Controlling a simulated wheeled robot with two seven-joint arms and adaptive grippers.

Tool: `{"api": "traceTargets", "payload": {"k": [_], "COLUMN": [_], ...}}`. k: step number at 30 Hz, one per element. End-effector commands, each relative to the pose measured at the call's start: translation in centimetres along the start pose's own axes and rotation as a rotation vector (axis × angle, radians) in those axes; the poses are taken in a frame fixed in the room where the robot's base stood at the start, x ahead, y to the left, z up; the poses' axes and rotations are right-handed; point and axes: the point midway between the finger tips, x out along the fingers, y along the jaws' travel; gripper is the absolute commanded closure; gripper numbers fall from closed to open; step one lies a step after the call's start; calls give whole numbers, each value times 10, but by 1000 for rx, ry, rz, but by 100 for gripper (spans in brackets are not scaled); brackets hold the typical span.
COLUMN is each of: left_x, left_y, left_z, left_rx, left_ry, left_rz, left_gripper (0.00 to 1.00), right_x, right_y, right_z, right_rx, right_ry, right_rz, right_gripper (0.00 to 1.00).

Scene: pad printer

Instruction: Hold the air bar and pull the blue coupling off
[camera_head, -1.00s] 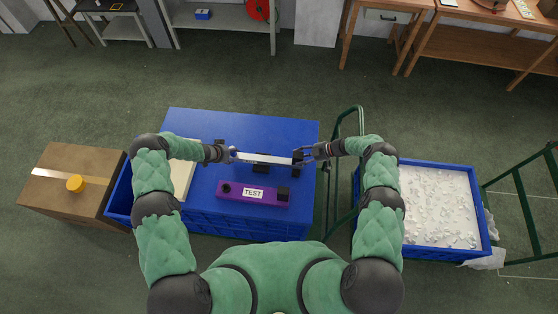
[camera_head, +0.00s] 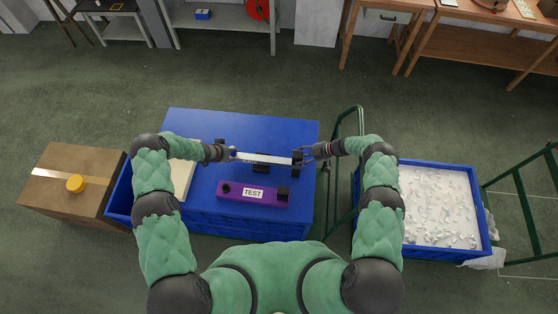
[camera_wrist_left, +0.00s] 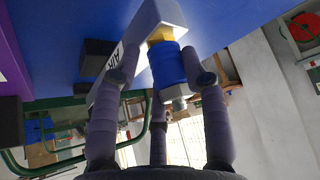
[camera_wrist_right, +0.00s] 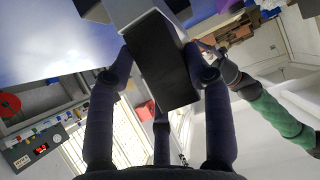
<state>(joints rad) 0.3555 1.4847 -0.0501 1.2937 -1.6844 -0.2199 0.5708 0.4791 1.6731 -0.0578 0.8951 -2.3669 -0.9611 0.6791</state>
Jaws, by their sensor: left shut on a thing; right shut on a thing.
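The air bar (camera_head: 265,158) is a long white bar with a lettered side, above the blue surface (camera_head: 195,125). The blue coupling (camera_wrist_left: 167,66) sits at its left end; in the left wrist view a brass-coloured piece shows between coupling and bar. My left gripper (camera_head: 230,154) is shut around the coupling, with a finger on either side. My right gripper (camera_head: 304,157) is shut on the bar's right end, whose dark end face (camera_wrist_right: 165,70) shows between its fingers in the right wrist view. I cannot tell whether the bar touches anything below.
A purple block marked TEST (camera_head: 254,193) lies in front of the bar. At right are a green metal frame (camera_head: 333,150) and a blue-rimmed crate (camera_head: 484,210) of pale pieces.

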Motion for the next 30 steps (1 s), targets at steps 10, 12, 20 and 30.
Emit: {"api": "traceTargets", "payload": {"k": [10, 12, 20, 30], "left_x": [-8, -9, -11, -13], "left_y": [-17, -17, -15, -9], "left_z": [-2, -2, -4, -6], "left_rx": [-9, -9, -6, -3], "left_ry": [-2, -1, -3, -3], "left_rz": [-29, -30, -26, -17], "left_gripper": [100, 100, 100, 100], "right_x": [-6, -6, -6, -4], "right_y": [4, 4, 4, 3], "right_z": [5, 5, 4, 3], "right_rx": [-7, -7, -7, -5], "right_ry": [-10, -11, -10, -8], "right_rz": [10, 11, 10, 7], "right_gripper": [99, 99, 99, 99]}}
